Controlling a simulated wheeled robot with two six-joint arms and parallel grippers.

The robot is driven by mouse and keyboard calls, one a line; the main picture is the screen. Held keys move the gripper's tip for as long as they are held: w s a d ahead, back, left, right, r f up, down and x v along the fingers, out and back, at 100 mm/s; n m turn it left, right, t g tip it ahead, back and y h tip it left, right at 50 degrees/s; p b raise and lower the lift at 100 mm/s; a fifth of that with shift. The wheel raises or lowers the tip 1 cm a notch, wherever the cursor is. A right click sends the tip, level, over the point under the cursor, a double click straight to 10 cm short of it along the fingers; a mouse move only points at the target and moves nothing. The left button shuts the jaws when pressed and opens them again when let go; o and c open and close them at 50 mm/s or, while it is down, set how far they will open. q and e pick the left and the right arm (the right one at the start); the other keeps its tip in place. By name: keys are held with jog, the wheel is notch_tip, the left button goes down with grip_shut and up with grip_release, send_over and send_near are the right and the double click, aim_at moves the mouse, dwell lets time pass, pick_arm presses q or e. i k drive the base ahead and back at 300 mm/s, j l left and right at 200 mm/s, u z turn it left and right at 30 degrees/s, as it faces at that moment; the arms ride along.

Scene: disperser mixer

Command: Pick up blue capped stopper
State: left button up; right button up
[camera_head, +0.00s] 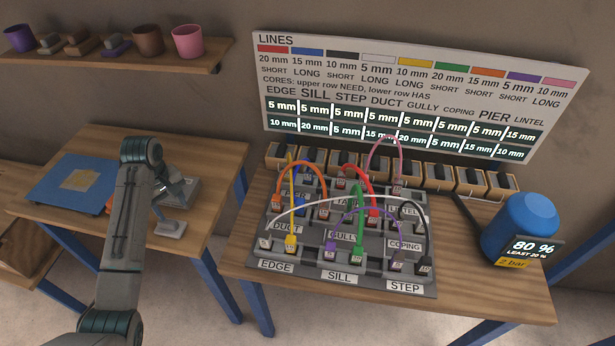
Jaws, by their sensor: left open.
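A small blue piece (300,204) shows among the plugs at the left of the grey socket board (400,285). It is partly hidden by cables, and I cannot tell whether it is the blue capped stopper. No other small blue stopper is clear to me. My right gripper is not in view.
Coloured cables arch over the board. Several small wooden-sided blocks (438,178) line its back edge. A blue tank (522,225) with an 80 % display stands at the right. A blue mat (60,190) lies on the left table. A gap separates the two tables.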

aim_at(308, 172)
jog(key=i+l, duration=0.15)
jog(key=l, duration=0.2)
jog(key=i+l, duration=0.15)
jog(key=l, duration=0.15)
jog(key=i+l, duration=0.15)
jog(key=l, duration=0.2)
jog(key=i+l+z, duration=0.1)
jog(key=i+l, duration=0.1)
jog(key=l, duration=0.1)
